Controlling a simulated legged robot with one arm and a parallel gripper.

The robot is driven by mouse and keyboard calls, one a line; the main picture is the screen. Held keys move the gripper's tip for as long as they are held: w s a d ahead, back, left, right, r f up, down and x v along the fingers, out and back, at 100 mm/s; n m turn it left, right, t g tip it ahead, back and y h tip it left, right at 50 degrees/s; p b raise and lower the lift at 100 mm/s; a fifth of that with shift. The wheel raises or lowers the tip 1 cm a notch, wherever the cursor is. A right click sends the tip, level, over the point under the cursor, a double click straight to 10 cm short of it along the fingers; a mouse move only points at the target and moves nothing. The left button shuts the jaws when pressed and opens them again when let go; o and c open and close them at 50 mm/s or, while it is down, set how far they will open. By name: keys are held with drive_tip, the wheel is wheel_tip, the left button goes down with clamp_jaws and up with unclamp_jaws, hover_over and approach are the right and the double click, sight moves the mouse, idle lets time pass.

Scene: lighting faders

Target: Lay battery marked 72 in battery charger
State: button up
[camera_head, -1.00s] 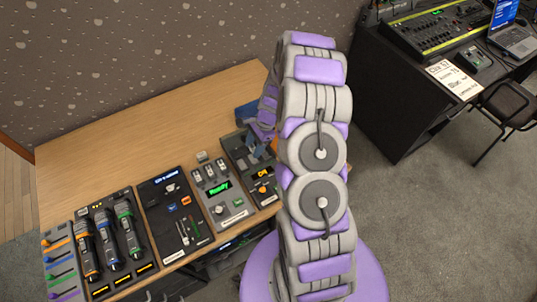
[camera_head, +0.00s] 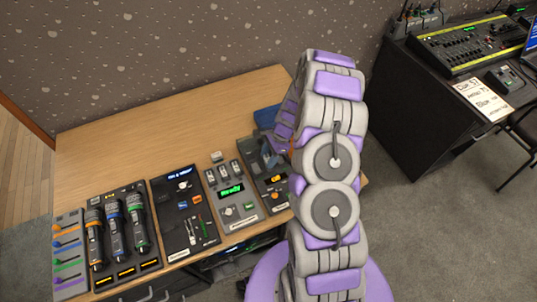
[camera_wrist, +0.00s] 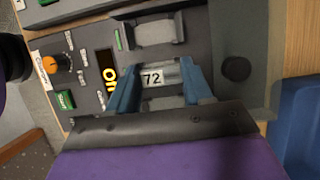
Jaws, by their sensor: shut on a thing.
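The battery marked 72 (camera_wrist: 153,78) is pale and lies between the blue fingers of my gripper (camera_wrist: 160,84) in the wrist view. My gripper is shut on it. The battery charger (camera_wrist: 228,32) is a dark grey panel with a lit display, seen beneath the battery. The battery is over the charger's lower bay; I cannot tell whether it touches the bay. Another grey bay (camera_wrist: 152,31) shows above it in the picture. In the head view the charger (camera_head: 278,201) is at the right end of the desk row, partly hidden by my arm.
An orange knob (camera_wrist: 58,64) and a green button (camera_wrist: 65,100) are on the charger's left part. In the head view, a panel with a green display (camera_head: 238,211) stands left of the charger. A blue object (camera_head: 266,116) is behind it. The desk's back (camera_head: 165,120) is clear.

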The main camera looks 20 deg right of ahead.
drive_tip(key=shift+s+a+f, duration=0.15)
drive_tip(key=shift+s+f, duration=0.35)
drive_tip(key=shift+s+a+f, duration=0.15)
drive_tip(key=shift+s+f, duration=0.3)
idle(0.5)
drive_tip(key=shift+s+a+f, duration=0.1)
drive_tip(key=shift+s+f, duration=0.25)
drive_tip(key=shift+f, duration=0.25)
idle(0.5)
drive_tip(key=o, duration=0.8)
drive_tip(key=shift+c, duration=0.4)
drive_tip(key=shift+r, duration=0.15)
drive_tip(key=shift+w+r+p, duration=0.3)
drive_tip(key=shift+r+p, duration=0.2)
drive_tip(key=shift+p, duration=0.1)
drive_tip(key=shift+w+r+p, duration=0.25)
drive_tip(key=shift+r+p, duration=0.25)
drive_tip(key=shift+p, duration=0.1)
drive_tip(key=shift+w+d+r+p, duration=0.15)
drive_tip(key=shift+r+p, duration=0.2)
drive_tip(key=shift+r, duration=0.2)
drive_tip(key=shift+w+d+r+p, duration=0.15)
drive_tip(key=shift+r+p, duration=0.15)
drive_tip(key=shift+r, duration=0.2)
wheel_tip(320, 180, up, 2)
drive_tip(key=shift+w+a+r+p, duration=0.1)
drive_tip(key=shift+w+p, duration=0.05)
drive_tip(key=shift+p, duration=0.4)
drive_tip(key=shift+r, duration=0.1)
